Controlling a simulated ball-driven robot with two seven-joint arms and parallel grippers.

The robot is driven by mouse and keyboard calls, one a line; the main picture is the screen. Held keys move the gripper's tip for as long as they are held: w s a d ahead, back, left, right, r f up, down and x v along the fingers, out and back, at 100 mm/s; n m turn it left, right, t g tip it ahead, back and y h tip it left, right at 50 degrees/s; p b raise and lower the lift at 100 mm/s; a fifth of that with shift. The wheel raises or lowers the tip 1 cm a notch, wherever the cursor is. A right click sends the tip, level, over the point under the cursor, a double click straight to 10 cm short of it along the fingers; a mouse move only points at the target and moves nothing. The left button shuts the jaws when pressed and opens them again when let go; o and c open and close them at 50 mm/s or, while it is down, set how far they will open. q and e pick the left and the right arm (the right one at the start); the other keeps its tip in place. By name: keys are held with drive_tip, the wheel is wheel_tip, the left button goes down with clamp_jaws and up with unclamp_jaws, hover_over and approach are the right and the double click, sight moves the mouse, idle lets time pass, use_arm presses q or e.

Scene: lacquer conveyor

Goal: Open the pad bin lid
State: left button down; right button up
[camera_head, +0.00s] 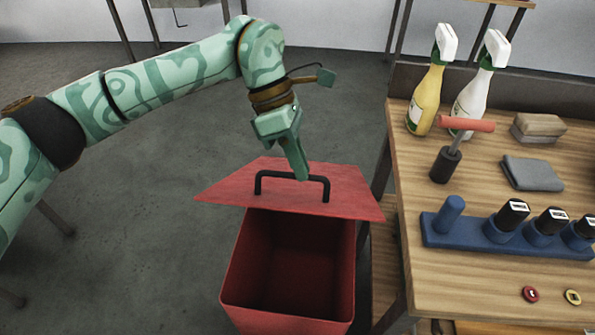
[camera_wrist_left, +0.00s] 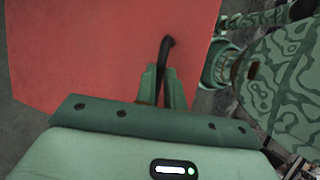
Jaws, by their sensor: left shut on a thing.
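The red pad bin (camera_head: 338,270) stands on the floor to the left of the wooden bench, and its dark inside shows. Its red lid (camera_head: 225,190) is raised at the far side, tilted up and away from the opening. A black bar handle (camera_head: 326,188) is on the lid. My left gripper (camera_head: 301,177) is shut on the handle's middle. In the left wrist view the lid (camera_wrist_left: 110,50) fills much of the picture, and the handle (camera_wrist_left: 167,45) runs between the fingers (camera_wrist_left: 163,85). My right gripper is not in view.
The bench (camera_head: 405,165) stands close at the bin's right. The floor (camera_head: 150,200) left of the bin is clear.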

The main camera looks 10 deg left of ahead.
use_arm(q)
drive_tip(key=shift+w+f, duration=0.1)
drive_tip(key=shift+w, duration=0.05)
drive_tip(key=c, duration=1.5)
unclamp_jaws()
drive_tip(key=shift+w+f, duration=0.1)
drive_tip(key=shift+w, duration=0.05)
